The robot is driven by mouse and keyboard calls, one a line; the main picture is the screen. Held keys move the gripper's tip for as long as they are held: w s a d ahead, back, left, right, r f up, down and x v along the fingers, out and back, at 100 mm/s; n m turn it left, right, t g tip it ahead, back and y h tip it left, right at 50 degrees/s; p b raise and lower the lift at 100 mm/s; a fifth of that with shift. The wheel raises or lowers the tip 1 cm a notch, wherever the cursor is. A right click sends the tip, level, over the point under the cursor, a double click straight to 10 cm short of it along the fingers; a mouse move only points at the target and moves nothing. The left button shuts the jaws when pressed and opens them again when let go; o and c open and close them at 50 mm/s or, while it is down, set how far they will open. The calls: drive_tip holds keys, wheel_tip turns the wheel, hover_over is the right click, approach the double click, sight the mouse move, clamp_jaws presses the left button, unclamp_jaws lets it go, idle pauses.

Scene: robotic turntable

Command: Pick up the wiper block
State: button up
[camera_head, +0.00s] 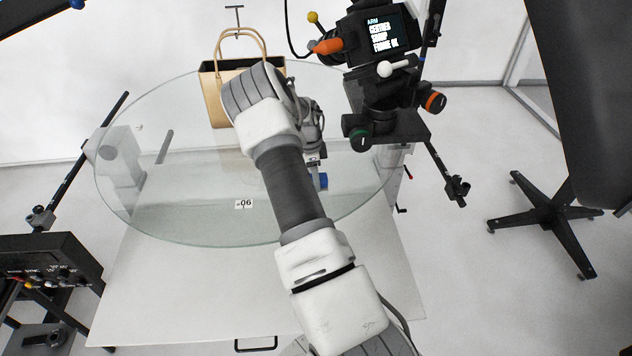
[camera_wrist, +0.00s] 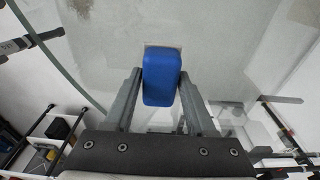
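The wiper block is a blue, round-edged block. In the wrist view the wiper block (camera_wrist: 161,76) sits between the tips of my gripper's two grey fingers (camera_wrist: 160,74). A thin gap shows on its left side; the right finger is very near or touching its edge. The fingers look open around it, not clearly closed on it. In the head view the wiper block (camera_head: 321,181) shows at the lower end of my gripper (camera_head: 316,160), over the glass turntable (camera_head: 190,225). My arm hides part of the gripper there, and contact between block and glass cannot be told.
A tan handbag (camera_head: 217,95) stands at the back of the glass. A black camera rig (camera_head: 385,115) with a screen and coloured knobs rises right of my gripper. A "06" label (camera_head: 243,204) is on the left. A black control box (camera_head: 45,265) stands at the left edge.

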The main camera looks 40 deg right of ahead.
clamp_jaws()
drive_tip(key=shift+r+b, duration=0.95)
drive_tip(key=shift+r, duration=4.1)
